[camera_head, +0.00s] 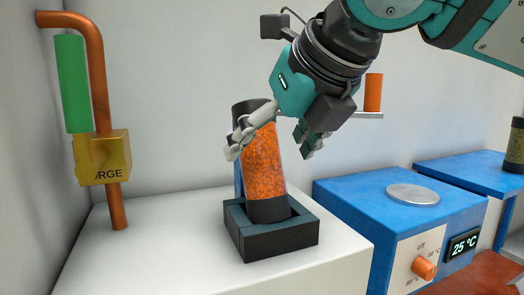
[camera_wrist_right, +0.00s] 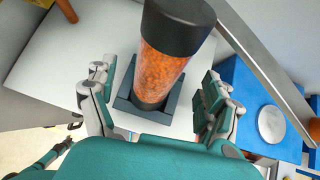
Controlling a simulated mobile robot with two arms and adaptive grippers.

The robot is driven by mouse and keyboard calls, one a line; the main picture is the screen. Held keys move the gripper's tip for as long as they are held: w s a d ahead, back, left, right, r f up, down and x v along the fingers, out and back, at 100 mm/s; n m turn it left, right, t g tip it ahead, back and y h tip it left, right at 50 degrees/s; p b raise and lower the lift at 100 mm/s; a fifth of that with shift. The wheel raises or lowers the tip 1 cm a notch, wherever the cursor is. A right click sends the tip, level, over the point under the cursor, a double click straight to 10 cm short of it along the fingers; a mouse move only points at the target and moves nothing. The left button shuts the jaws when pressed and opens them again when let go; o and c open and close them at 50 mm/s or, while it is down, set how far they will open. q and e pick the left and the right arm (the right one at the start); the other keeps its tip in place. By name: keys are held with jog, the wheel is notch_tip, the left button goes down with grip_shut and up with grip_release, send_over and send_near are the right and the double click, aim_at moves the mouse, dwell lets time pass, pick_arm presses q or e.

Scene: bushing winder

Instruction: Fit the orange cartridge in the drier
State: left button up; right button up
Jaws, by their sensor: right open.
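The orange cartridge (camera_head: 264,165), a clear cylinder of orange grains with dark end caps, stands in a dark square holder (camera_head: 277,243) on the white counter. It also shows in the right wrist view (camera_wrist_right: 165,62). It looks slightly tilted in the head view. My right gripper (camera_head: 270,150) is open, one finger on each side of the cartridge. In the wrist view, gaps show between both fingers and the cartridge. A teal and dark part at the lower left of the wrist view may be my left gripper (camera_wrist_right: 42,158); its jaws are unclear. I cannot tell which thing is the drier.
A copper pipe (camera_head: 117,207) with a green cylinder (camera_head: 72,85) and a yellow block (camera_head: 105,158) stands at the left. A blue unit (camera_head: 350,195) with a round metal plate (camera_head: 411,194) and a 25 °C display (camera_head: 463,244) is at the right. An orange cylinder (camera_head: 373,92) sits on a wall shelf.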

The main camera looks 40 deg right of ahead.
aim_at(269, 144)
jog(key=p+x, duration=0.1)
jog(key=x, duration=0.2)
jog(key=shift+w+f, duration=0.2)
jog(key=shift+w, duration=0.2)
jog(key=shift+w+d+f, duration=0.1)
jog(key=shift+w+f, duration=0.1)
jog(key=shift+s+r, duration=0.1)
jog(key=shift+s, duration=0.15)
jog(key=c, duration=1.7)
pick_arm(q)
notch_tip(269, 144, up, 2)
jog(key=shift+w+r, duration=0.1)
pick_arm(e)
jog(key=shift+o, duration=0.2)
jog(key=shift+r, duration=0.1)
